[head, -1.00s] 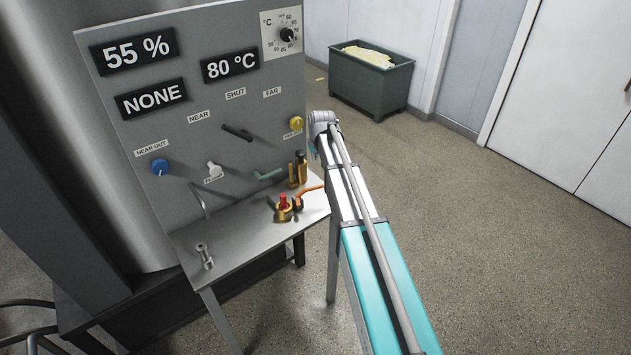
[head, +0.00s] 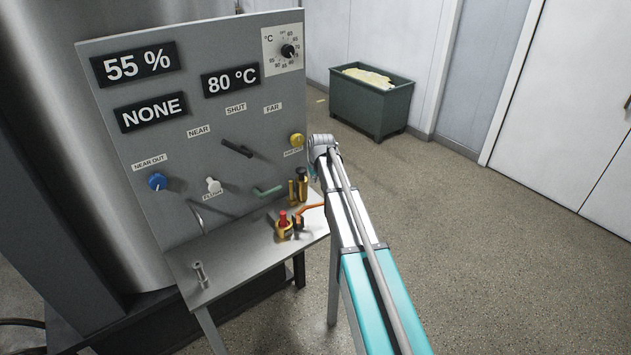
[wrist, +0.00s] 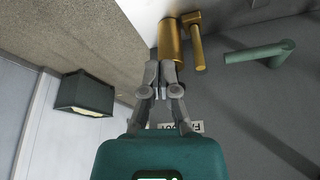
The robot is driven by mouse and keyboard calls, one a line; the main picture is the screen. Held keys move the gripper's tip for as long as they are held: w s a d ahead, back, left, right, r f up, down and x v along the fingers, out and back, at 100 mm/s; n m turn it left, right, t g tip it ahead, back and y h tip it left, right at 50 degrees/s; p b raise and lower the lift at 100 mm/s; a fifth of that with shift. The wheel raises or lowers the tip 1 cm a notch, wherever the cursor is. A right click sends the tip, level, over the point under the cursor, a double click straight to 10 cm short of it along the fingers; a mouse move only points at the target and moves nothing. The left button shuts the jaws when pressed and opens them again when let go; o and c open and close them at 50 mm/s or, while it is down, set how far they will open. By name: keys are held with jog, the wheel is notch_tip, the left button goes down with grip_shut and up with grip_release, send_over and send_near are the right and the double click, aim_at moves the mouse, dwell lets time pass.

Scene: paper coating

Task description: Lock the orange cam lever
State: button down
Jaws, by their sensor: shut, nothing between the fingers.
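The orange cam lever (head: 312,208) shows in the head view at the right end of the small metal table, beside a brass fitting (head: 284,229) with a red top. My arm hides the area just right of it. In the wrist view my gripper (wrist: 160,70) is shut and empty. Its fingertips are close to a thick brass cylinder (wrist: 170,42), and I cannot tell whether they touch it. The orange lever is not seen in the wrist view. In the head view my gripper is hidden behind my arm.
The grey control panel (head: 140,65) stands behind the table (head: 235,265). A green handle (head: 270,191) sticks out near two upright brass posts (head: 298,188). A metal bolt-like piece (head: 200,274) stands at the table's left. A green bin (head: 365,108) is at the back; floor to the right is clear.

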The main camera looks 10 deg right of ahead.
notch_tip(320, 180, down, 8)
jog(key=s+b, duration=0.1)
jog(key=b, duration=0.5)
jog(key=shift+s+r+b, duration=0.25)
jog(key=shift+b, duration=0.15)
jog(key=shift+s+d, duration=0.1)
jog(key=shift+d, duration=0.2)
